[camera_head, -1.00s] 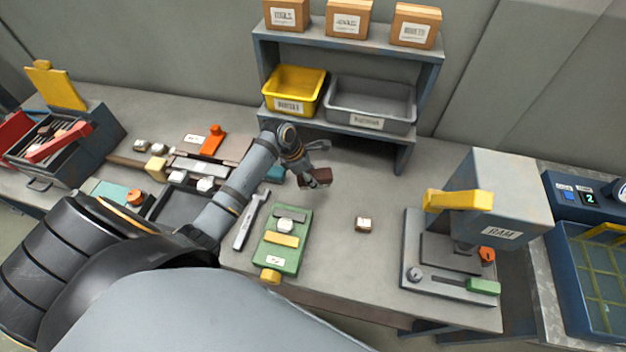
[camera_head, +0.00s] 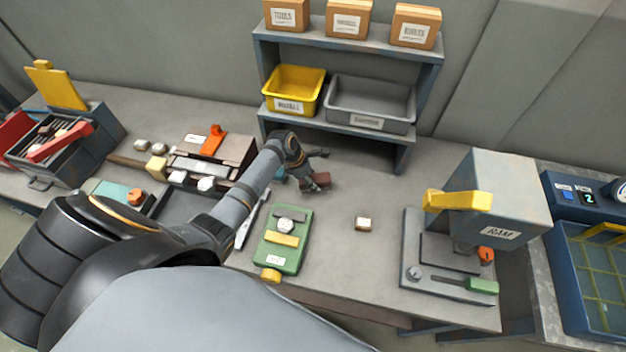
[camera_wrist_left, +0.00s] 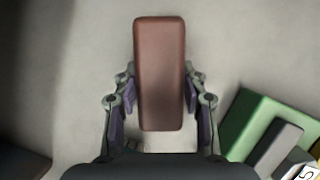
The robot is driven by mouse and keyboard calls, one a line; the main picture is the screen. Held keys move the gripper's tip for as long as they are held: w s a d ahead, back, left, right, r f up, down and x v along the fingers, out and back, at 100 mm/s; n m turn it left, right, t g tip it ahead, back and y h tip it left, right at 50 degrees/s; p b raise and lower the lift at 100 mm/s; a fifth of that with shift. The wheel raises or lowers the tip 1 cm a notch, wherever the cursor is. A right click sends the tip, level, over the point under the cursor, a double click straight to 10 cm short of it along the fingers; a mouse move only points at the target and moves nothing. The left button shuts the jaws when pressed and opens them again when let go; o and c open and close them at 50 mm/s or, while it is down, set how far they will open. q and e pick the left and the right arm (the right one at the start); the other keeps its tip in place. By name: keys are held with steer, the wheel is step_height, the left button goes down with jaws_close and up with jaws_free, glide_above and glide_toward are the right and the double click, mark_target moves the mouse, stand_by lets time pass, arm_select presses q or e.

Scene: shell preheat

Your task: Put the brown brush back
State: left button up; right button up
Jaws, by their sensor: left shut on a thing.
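My left gripper (camera_head: 312,182) is above the middle of the bench, in front of the shelf. It is shut on the brown brush (camera_head: 322,177), a small dark brown block. In the left wrist view the brush (camera_wrist_left: 160,75) lies lengthwise between the two fingers (camera_wrist_left: 160,108), its reddish-brown face toward the camera. Whether the brush touches the bench I cannot tell. My right gripper is not in view.
A grey press (camera_head: 430,255) stands at right. The shelf (camera_head: 350,133) holds a yellow bin (camera_head: 293,90) and a grey bin (camera_head: 371,103). Bench between block and shelf is clear.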

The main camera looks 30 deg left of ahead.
arm_select(q)
steer(key=o, duration=1.1)
steer(key=shift+f, duration=0.1)
steer(key=v, duration=1.2)
